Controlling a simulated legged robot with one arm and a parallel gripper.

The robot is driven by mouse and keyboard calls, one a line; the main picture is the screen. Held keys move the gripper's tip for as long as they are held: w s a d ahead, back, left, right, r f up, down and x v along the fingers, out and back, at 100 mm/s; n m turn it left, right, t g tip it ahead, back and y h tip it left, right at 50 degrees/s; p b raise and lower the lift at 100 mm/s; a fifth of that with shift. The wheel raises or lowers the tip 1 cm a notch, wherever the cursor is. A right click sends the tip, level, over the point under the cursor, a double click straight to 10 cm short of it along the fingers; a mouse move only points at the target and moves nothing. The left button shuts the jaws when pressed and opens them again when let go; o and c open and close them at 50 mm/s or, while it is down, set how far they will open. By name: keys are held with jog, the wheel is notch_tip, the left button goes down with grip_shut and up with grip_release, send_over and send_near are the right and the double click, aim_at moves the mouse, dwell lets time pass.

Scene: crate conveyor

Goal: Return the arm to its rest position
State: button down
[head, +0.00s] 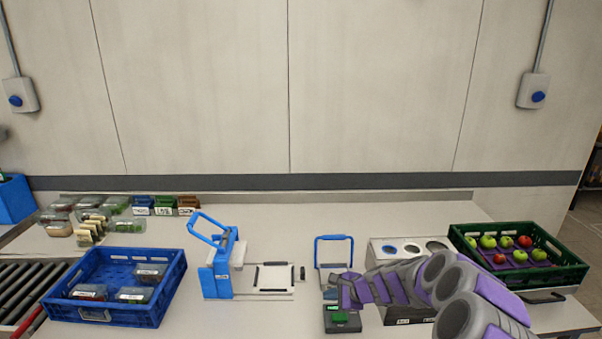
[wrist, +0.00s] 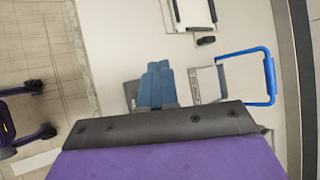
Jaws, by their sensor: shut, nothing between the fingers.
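My arm reaches in from the lower right of the head view, in grey and purple links, over the right half of the table. My gripper (head: 331,293) is at its far end, above the table near a small dark grey device with a green top (head: 341,318). In the wrist view my gripper's blue fingers (wrist: 158,68) are together, with nothing seen between them. The device is mostly hidden behind the fingers there.
A blue-handled frame (head: 334,255) stands just behind the gripper; a blue press (head: 220,270) is left of it. A blue crate (head: 170,272) holds packs at left; a green crate (head: 560,277) holds apples at right.

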jog(key=s+a+r+n+g, duration=0.2)
jog(key=s+a+r+n, duration=0.15)
jog(key=s, duration=0.35)
jog(key=s+a+r+n+g, duration=0.1)
jog(key=s+a+r+n, duration=0.3)
jog(key=s, duration=0.3)
jog(key=s+a+r+n+g, duration=0.25)
jog(key=s+r, duration=0.25)
jog(key=s, duration=0.3)
jog(key=s+d+n+h, duration=0.2)
jog(key=s+d, duration=0.2)
jog(key=s, duration=0.5)
jog(key=s+d+n+g+h+b, duration=0.1)
jog(key=s+d+n+h, duration=0.1)
jog(key=s+d, duration=0.3)
jog(key=s+d+n+g+h, duration=0.1)
jog(key=s+d+n+h, duration=0.1)
jog(key=s, duration=1.1)
jog(key=d+h, duration=0.1)
jog(key=d, duration=0.1)
jog(key=shift+s+d+r+n, duration=0.15)
jog(key=shift+s+d+n, duration=0.15)
jog(key=shift+s, duration=0.1)
jog(key=shift+a+g, duration=0.15)
jog(key=shift+g, duration=0.1)
